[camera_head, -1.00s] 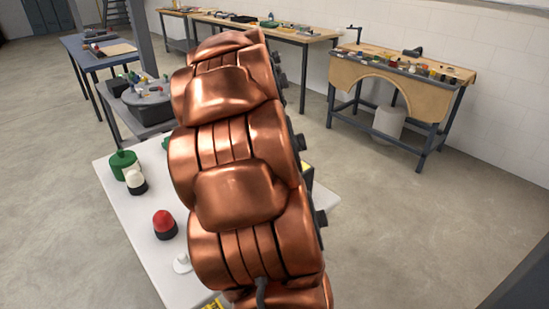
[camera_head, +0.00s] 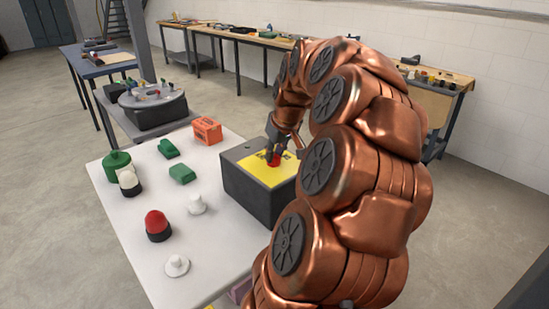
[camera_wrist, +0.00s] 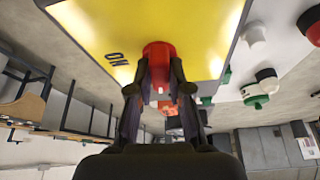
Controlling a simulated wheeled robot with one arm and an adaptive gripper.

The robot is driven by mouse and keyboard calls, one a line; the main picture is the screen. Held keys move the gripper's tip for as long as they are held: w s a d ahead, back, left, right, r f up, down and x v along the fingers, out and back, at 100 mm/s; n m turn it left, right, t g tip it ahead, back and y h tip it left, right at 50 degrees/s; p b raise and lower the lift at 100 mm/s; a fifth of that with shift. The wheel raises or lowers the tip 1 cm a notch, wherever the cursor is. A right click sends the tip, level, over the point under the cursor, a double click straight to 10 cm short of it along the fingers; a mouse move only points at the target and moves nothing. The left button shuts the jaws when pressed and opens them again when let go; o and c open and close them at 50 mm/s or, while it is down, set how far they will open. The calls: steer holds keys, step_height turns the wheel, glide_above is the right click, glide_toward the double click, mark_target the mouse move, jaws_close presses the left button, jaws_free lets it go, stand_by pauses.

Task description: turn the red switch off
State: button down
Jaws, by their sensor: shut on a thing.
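The red switch (camera_head: 274,160) stands on the yellow panel (camera_head: 252,168) on top of a dark box (camera_head: 246,195). In the wrist view the red switch (camera_wrist: 158,50) rises from the yellow panel (camera_wrist: 95,25), with the letters "ON" printed beside it. My gripper (camera_head: 275,151) reaches down to it from above. In the wrist view its two fingers (camera_wrist: 160,75) are closed around the switch's end. My gripper partly hides the switch and the panel's lettering in the head view; I cannot tell the switch's setting.
The box sits on a white table (camera_head: 140,225). To its left are a red dome on a black base (camera_head: 157,223), white knobs (camera_head: 197,205), green pieces (camera_head: 169,148) and an orange block (camera_head: 207,130). Workbenches stand along the back wall. The floor is clear.

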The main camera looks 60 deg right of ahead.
steer(key=shift+n+y+b, duration=0.45)
steer(key=shift+n+y, duration=0.05)
steer(key=shift+n, duration=0.7)
steer(key=c, duration=1.1)
jaws_free()
steer(key=v, duration=1.2)
steer(key=shift+s, duration=0.15)
steer(key=shift+d, duration=0.1)
